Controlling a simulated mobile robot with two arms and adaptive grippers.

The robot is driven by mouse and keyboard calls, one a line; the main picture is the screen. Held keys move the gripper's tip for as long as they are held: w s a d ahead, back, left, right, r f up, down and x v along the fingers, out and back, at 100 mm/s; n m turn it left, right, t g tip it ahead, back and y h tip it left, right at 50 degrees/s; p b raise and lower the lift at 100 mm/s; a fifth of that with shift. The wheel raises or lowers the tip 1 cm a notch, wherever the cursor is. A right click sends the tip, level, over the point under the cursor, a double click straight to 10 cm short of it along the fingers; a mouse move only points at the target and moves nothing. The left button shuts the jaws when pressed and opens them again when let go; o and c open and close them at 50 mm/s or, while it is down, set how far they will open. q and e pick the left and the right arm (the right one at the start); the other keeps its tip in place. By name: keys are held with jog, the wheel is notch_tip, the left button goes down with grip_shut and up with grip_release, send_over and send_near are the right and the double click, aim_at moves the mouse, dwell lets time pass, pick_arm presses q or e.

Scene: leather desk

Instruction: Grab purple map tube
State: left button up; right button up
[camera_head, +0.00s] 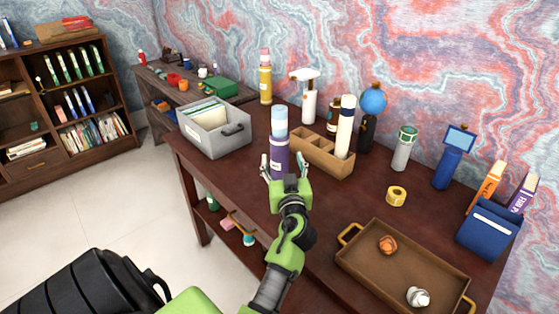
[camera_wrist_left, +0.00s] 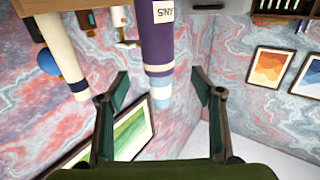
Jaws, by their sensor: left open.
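The purple map tube (camera_head: 279,157) stands upright on the desk, with a light blue upper part and a white label. My left gripper (camera_head: 281,168) is open at its near side, with a finger showing to either side of the tube in the head view. In the left wrist view the purple tube (camera_wrist_left: 157,48) appears upside down, ahead of the space between the open fingers (camera_wrist_left: 162,92). I cannot tell whether the fingers touch it. My right gripper is not in view.
A grey file box (camera_head: 214,138) stands left of the tube. A wooden organizer (camera_head: 322,157) with a cream tube (camera_head: 344,130) is close on the right. A brown tray (camera_head: 402,262) lies at the front right. A yellow tape roll (camera_head: 396,196) lies behind the tray.

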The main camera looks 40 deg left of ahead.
aim_at(280, 146)
pick_arm(q)
jog(key=p+x, duration=0.1)
jog(key=x, duration=0.4)
jog(key=shift+w+a, duration=0.1)
jog(key=shift+a, duration=0.05)
jog(key=shift+w+a+r+p, duration=0.15)
jog(key=shift+w+a+p, duration=0.2)
jog(key=shift+w+a, duration=0.15)
jog(key=p+x, duration=0.1)
jog(key=x, duration=0.2)
jog(key=shift+w, duration=0.2)
jog(key=shift+w+a+f, duration=0.2)
jog(key=shift+w+a, duration=0.1)
jog(key=shift+a, duration=0.05)
jog(key=shift+c, duration=0.7)
jog(key=c, duration=1.4)
jog(key=shift+r, duration=0.2)
